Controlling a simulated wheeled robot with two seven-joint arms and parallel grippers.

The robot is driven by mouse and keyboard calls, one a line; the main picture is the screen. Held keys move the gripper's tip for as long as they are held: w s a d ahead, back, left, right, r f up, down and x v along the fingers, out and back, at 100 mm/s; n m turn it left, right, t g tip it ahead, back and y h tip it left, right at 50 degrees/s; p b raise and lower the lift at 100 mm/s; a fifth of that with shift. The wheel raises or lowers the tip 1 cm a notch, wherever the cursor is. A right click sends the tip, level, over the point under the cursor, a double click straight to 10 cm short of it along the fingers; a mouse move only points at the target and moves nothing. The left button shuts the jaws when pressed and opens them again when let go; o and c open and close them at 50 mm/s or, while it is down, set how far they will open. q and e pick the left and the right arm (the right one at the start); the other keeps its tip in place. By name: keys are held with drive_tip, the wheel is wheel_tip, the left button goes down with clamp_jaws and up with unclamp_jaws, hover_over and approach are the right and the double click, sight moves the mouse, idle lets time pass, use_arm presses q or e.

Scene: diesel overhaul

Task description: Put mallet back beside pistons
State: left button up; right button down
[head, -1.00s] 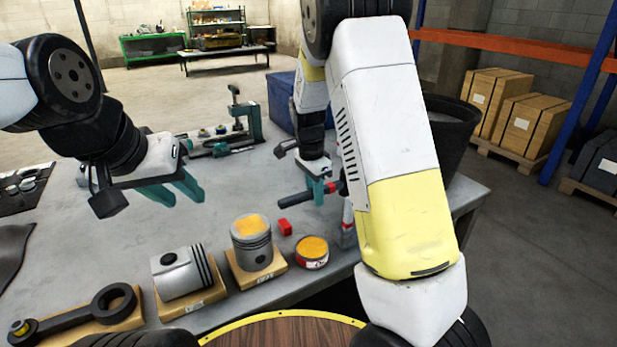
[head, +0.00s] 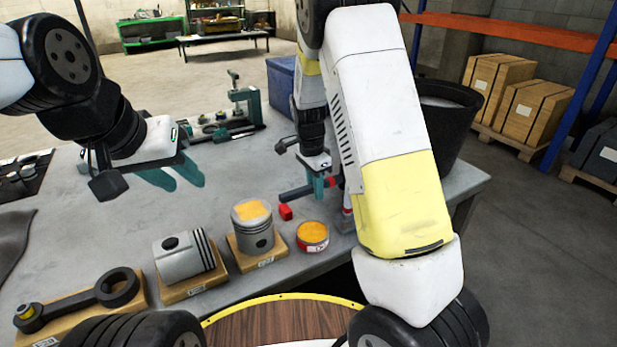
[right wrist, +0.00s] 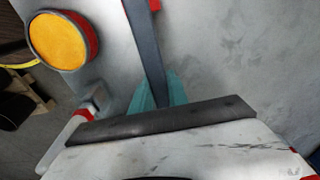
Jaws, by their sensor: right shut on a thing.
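My right gripper (head: 318,187) is shut on this bar, which also runs up between the teal fingers in the right wrist view (right wrist: 152,55). Whether the mallet touches the table is unclear. Two pistons stand on wooden blocks in front: an upright one (head: 252,228) and one lying on its side (head: 184,257). My left gripper (head: 180,175) is open and empty above the table, behind the pistons.
A connecting rod (head: 75,300) lies front left. A black bin (head: 440,125) stands behind right. The middle of the grey table (head: 120,225) is clear.

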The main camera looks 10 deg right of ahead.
drive_tip(key=shift+f, duration=0.15)
drive_tip(key=shift+f, duration=0.95)
drive_tip(key=c, duration=1.2)
unclamp_jaws()
drive_tip(key=r, duration=0.7)
drive_tip(key=shift+s+a+r, duration=0.2)
drive_tip(key=shift+a+r, duration=0.1)
drive_tip(key=shift+r, duration=0.1)
drive_tip(key=s+d+r+n+t+y, duration=0.1)
drive_tip(key=s+r+n+t, duration=0.2)
drive_tip(key=s+r+n, duration=0.4)
drive_tip(key=s+d+r+n+t+y, duration=0.2)
drive_tip(key=s+r+n, duration=0.5)
drive_tip(key=s, duration=1)
wheel_tip(320, 180, up, 4)
drive_tip(key=shift+f+t+y, duration=0.25)
drive_tip(key=shift+t+y, duration=0.05)
drive_tip(key=shift+t, duration=0.1)
